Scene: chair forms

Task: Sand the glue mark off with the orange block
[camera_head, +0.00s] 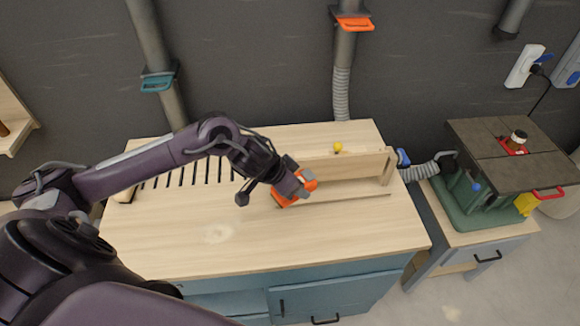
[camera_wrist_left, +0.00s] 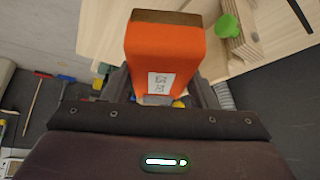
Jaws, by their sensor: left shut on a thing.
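My left gripper (camera_head: 293,187) is shut on the orange block (camera_head: 284,199), over the right half of the wooden bench top (camera_head: 310,247). In the left wrist view the orange block (camera_wrist_left: 163,50) sits between the two dark fingers, with a brown layer along its far end and a white printed label on its face. I cannot tell whether it touches the bench. A faint pale patch that looks like the glue mark (camera_head: 217,233) lies on the front left of the bench top, left of and nearer than the block. My right gripper is out of view.
Slots (camera_head: 190,175) cut the bench's back left. A machine with a dark table (camera_head: 520,155) stands at right. The bench's front is clear.

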